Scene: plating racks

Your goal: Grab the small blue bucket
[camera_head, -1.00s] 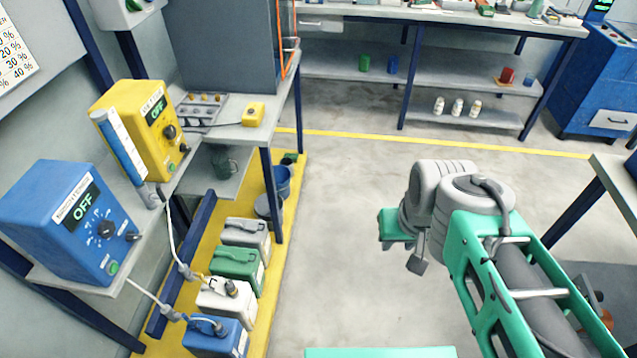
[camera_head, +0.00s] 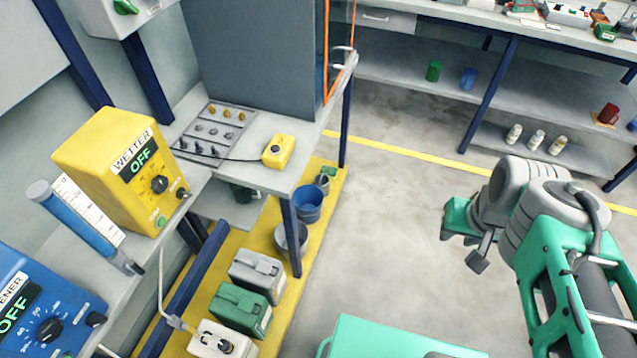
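A small blue bucket (camera_head: 308,204) stands upright on the yellow floor strip, beside the front leg of the grey side table. A grey pot (camera_head: 291,240) stands in front of it and partly overlaps it in the picture, behind the table leg. My gripper (camera_head: 468,242) is in the right half of the view, to the right of the bucket and well apart from it. Only a green part and a small grey part of it show, so I cannot make out whether its fingers are open. Nothing shows held in it.
Grey, green and white canisters (camera_head: 240,306) line the yellow strip. The table corner and leg (camera_head: 290,235) stand close by. Bare floor (camera_head: 385,240) lies between bucket and arm. A blue cup (camera_head: 468,78) sits on the far shelf.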

